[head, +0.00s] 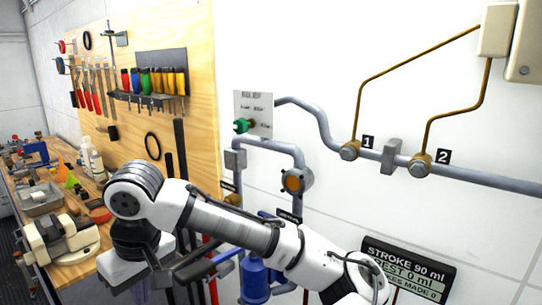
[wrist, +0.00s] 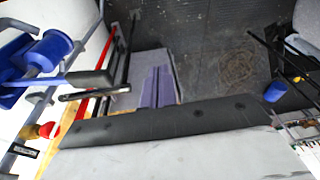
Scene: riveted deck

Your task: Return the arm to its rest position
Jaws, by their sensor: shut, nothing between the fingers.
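My gripper (wrist: 159,72) shows in the wrist view beyond the pale hand body at the bottom. Its two fingers lie side by side, shut, with nothing between them. In the head view my white arm reaches from the bottom right towards the left, bends at a dark-banded joint, and the hand hangs down at the lower left. The fingertips cannot be made out there. The arm passes in front of the wall piping and the blue pump body (head: 255,280).
A workbench (head: 85,270) with a vise (head: 60,238) and clutter stands at the left. A plywood tool board (head: 200,70) hangs behind it. Grey pipe (head: 480,185) and a black readout panel (head: 410,270) are on the white wall. The wrist view shows dark deck (wrist: 225,40).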

